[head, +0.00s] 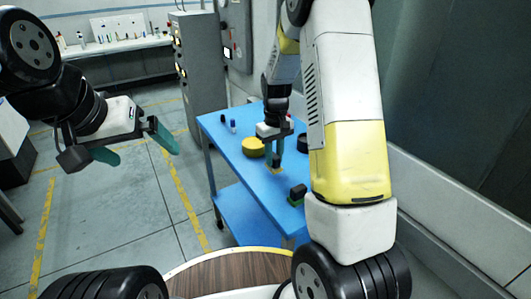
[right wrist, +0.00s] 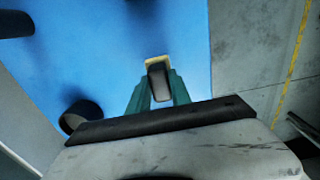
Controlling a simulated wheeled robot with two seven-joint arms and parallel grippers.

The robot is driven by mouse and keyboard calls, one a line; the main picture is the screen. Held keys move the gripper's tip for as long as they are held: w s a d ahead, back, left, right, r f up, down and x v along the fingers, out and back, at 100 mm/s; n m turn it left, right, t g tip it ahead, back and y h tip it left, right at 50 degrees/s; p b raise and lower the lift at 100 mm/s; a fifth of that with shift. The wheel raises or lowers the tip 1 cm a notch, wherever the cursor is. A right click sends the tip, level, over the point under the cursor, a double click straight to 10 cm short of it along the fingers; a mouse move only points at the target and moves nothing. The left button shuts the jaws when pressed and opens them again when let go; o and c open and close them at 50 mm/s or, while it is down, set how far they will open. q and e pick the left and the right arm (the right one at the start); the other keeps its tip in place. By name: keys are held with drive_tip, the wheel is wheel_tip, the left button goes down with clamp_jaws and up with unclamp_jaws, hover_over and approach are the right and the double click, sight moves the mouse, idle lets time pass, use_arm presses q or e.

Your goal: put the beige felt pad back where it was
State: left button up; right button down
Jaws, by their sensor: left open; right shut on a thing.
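The beige felt pad (head: 276,170) is a small pale-yellow pad under a dark block-shaped grip, above or on the blue table (head: 226,149). My right gripper (head: 274,153) points down with its green fingers shut on the dark grip. In the right wrist view the beige pad (right wrist: 157,61) shows just beyond the dark grip, between the fingertips (right wrist: 158,92). I cannot tell whether the pad touches the table. My left gripper (head: 146,146) is open and empty, in the air left of the table.
A black block with a green base (head: 297,196) stands nearer me on the table. A yellow round object (head: 253,147), a dark round container (head: 303,142), a small blue item (head: 232,127) and a small black item (head: 222,119) stand around. Bare blue surface lies between them.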

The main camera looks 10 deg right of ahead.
sight(274, 155)
wheel_tip(274, 155, down, 3)
drive_tip(key=c, duration=1.2)
unclamp_jaws()
drive_tip(key=shift+o, duration=0.2)
drive_tip(key=shift+r, duration=0.15)
wheel_tip(274, 155, up, 12)
drive_tip(key=shift+f, duration=0.2)
drive_tip(key=s+a+r+m+t+y, duration=0.1)
drive_tip(key=s+r+m+t+y, duration=0.15)
drive_tip(key=s+r, duration=0.95)
drive_tip(key=s+a+r+t, duration=0.1)
drive_tip(key=s+r+t, duration=0.1)
drive_tip(key=s, duration=1)
drive_tip(key=shift+a+m+t, duration=0.15)
drive_tip(key=shift+m+t, duration=0.3)
drive_tip(key=shift+t, duration=0.4)
